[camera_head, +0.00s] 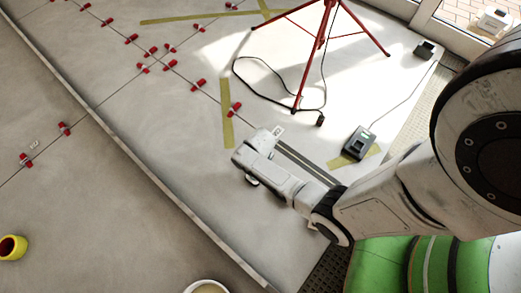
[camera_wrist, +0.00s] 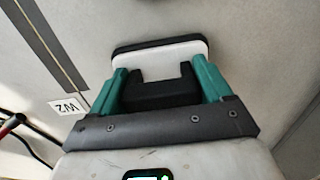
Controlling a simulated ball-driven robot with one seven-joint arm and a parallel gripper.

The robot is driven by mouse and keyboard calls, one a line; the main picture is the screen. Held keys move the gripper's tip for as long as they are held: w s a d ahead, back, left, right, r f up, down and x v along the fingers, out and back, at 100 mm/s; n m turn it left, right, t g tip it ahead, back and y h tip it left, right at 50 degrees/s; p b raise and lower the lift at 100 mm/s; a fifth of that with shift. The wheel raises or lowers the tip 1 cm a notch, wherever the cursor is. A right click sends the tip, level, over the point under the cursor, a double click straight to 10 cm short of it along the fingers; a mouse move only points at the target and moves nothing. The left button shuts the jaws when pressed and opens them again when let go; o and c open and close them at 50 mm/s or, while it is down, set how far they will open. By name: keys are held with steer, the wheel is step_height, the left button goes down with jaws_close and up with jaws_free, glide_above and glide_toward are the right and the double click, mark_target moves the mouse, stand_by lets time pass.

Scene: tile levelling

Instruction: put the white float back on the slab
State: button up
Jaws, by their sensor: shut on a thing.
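The white float (camera_wrist: 160,58), a pale block with a dark edge and a black piece in its middle, is in the wrist view. The teal fingers of my gripper (camera_wrist: 162,82) are closed on it from both sides. In the head view my gripper is at the end of my arm near the picture's middle, over the pale grey slab (camera_head: 180,130), and mostly hides the float. I cannot tell whether the float touches the slab. A small W2 label (camera_wrist: 69,107) lies beside a dark double strip (camera_wrist: 48,45).
Several red clips (camera_head: 198,85) line the joints. A red tripod (camera_head: 320,40) with a loose black cable stands behind. A dark box (camera_head: 359,143) sits to the right. A yellow-red roll (camera_head: 12,247) and a white bucket (camera_head: 207,287) are in front.

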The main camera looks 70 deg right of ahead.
steer(key=shift+f, duration=0.2)
steer(key=o, duration=1.2)
steer(key=shift+o, duration=0.2)
step_height(320, 180, up, 12)
steer(key=p, duration=0.7)
steer(key=shift+r, duration=0.15)
steer(key=s+a+r+n, duration=0.1)
steer(key=s+a+r, duration=0.1)
steer(key=r, duration=0.4)
steer(key=s+a+r+n, duration=0.1)
steer(key=s+a+r, duration=0.1)
steer(key=a+r, duration=0.2)
steer(key=s+a+r+t, duration=0.1)
steer(key=s+a+r, duration=0.2)
steer(key=r, duration=0.7)
steer(key=shift+a+r+n, duration=0.2)
steer(key=shift+n, duration=0.2)
